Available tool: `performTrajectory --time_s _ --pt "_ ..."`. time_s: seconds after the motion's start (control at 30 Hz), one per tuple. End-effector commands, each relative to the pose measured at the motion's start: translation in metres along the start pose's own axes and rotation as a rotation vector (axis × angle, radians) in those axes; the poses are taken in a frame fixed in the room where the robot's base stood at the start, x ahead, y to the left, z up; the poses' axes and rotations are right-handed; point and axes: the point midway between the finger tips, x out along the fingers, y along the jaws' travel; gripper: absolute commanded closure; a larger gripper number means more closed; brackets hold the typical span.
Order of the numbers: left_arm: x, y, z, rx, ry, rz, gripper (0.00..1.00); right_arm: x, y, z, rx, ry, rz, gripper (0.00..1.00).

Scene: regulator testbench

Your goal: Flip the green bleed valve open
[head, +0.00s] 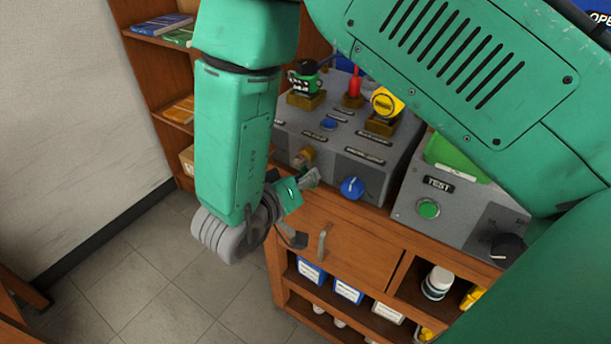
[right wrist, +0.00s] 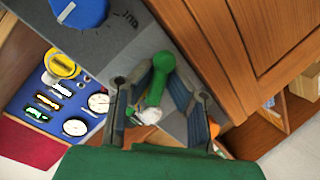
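The green bleed valve lever (right wrist: 157,78) shows in the right wrist view, a rounded green handle with a pale fitting at its lower end. It lies between the two spread fingers of my right gripper (right wrist: 148,84). The left finger is very close to the lever; I cannot tell whether it touches. In the head view my right gripper (head: 305,208) is at the front of the grey regulator box (head: 335,146), below a brass fitting (head: 303,158). The green lever cannot be made out there. My left gripper is not in view.
A blue knob (head: 352,187) is right of the gripper on the box front. A grey test box (head: 456,205) with a green button stands further right. The wooden cabinet (head: 340,244) with a door handle lies below. Open floor (head: 150,270) is at the left.

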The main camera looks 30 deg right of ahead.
Motion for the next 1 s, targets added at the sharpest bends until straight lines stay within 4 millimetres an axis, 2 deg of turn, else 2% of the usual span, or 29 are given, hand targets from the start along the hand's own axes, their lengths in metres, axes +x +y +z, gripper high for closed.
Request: performTrajectory --time_s 0.17,0.4,0.6,1.0 --pt "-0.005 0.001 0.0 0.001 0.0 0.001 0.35 0.002 0.002 -0.001 -0.013 -0.005 0.003 1.0" --pt "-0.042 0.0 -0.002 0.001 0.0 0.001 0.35 -0.004 0.009 -0.004 -0.14 -0.032 0.036 1.0" --pt "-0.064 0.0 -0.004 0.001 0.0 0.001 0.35 -0.005 0.012 -0.004 -0.257 -0.055 0.064 1.0" --pt "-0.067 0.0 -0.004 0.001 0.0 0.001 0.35 -0.005 0.011 -0.001 -0.302 -0.061 0.075 1.0"
